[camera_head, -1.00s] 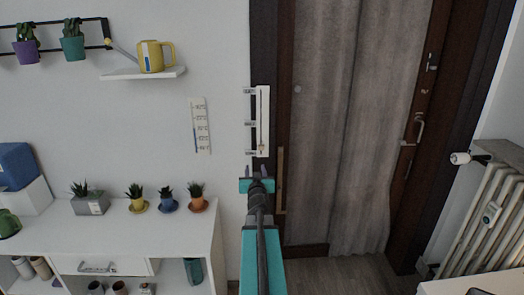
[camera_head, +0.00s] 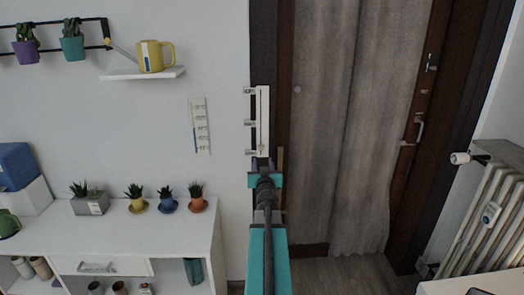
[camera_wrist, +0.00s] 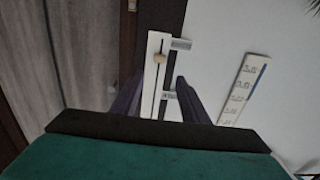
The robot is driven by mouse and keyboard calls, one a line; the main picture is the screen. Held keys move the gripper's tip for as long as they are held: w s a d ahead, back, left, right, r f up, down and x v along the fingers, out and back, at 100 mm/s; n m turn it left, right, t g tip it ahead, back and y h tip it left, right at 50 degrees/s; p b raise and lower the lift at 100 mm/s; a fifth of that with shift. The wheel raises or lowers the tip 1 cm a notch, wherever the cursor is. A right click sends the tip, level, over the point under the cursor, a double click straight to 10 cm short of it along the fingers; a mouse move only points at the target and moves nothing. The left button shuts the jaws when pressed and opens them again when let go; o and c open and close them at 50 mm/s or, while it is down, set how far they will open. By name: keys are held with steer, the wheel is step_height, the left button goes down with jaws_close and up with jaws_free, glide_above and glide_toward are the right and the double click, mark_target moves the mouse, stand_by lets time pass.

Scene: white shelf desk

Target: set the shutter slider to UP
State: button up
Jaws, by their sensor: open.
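My gripper (camera_head: 263,162) is open at the panel's lower end. In the wrist view its dark fingers (camera_wrist: 160,79) stand either side of the panel, with the knob just beyond the tips. I cannot tell any contact.
A wall thermometer (camera_head: 200,126) hangs left of the panel. The grey curtain (camera_head: 335,120) and dark door frame (camera_head: 270,50) are close on the right. A shelf with a yellow watering can (camera_head: 152,56) is at upper left. A white cabinet (camera_head: 130,235) with potted plants stands below left.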

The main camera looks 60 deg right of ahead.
mark_target(261, 148)
steer(key=shift+x, duration=6.25)
steer(key=shift+c, duration=0.5)
jaws_close()
steer(key=shift+d+r, duration=0.1)
steer(key=shift+d, duration=0.05)
